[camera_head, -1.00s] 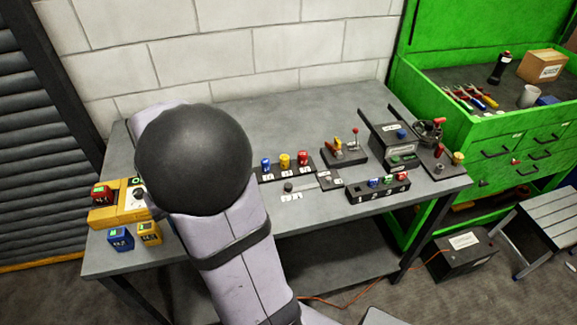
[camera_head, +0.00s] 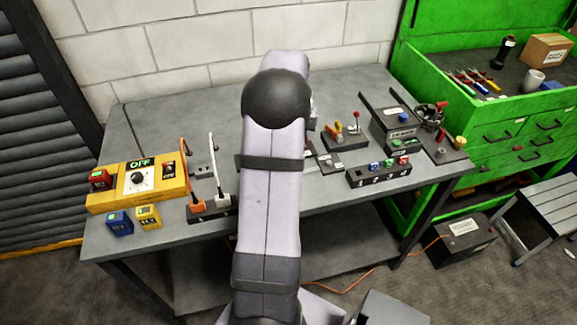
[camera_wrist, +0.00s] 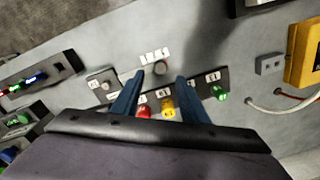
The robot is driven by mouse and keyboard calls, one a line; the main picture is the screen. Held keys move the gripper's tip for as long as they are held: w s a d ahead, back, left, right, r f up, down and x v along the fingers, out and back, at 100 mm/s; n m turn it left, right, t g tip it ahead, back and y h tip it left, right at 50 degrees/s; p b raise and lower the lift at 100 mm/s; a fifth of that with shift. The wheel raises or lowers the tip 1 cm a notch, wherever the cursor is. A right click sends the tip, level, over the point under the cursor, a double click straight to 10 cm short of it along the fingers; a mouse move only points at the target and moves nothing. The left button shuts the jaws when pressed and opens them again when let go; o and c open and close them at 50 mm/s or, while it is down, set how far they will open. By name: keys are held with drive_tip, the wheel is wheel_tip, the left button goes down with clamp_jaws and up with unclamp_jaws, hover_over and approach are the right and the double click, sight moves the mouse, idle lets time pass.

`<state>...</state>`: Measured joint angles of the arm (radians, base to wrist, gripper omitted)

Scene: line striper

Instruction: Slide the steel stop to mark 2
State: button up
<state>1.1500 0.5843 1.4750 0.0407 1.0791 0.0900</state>
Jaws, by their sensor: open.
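The steel stop (camera_wrist: 161,68) appears to be a small grey round knob beside a strip of white number labels (camera_wrist: 154,54) in the wrist view. The labels are too small to read surely, so I cannot tell which mark it is at. My gripper (camera_wrist: 160,76) is open, its two blue fingers apart. In the wrist view the stop shows between the fingertips; I cannot tell the height gap or whether they touch. In the head view my arm hides the stop and the gripper.
Red (camera_wrist: 144,112), yellow (camera_wrist: 167,106) and green (camera_wrist: 220,94) capped pieces stand close by the fingers. A yellow control box (camera_head: 138,183) and plugged cables (camera_head: 210,205) are at left. A black block with coloured buttons (camera_head: 378,172) is at right.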

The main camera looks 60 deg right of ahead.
drive_tip(key=shift+w+f+p, duration=0.2)
drive_tip(key=shift+f+p, duration=1)
drive_tip(key=shift+f, duration=2.45)
drive_tip(key=shift+c, duration=0.6)
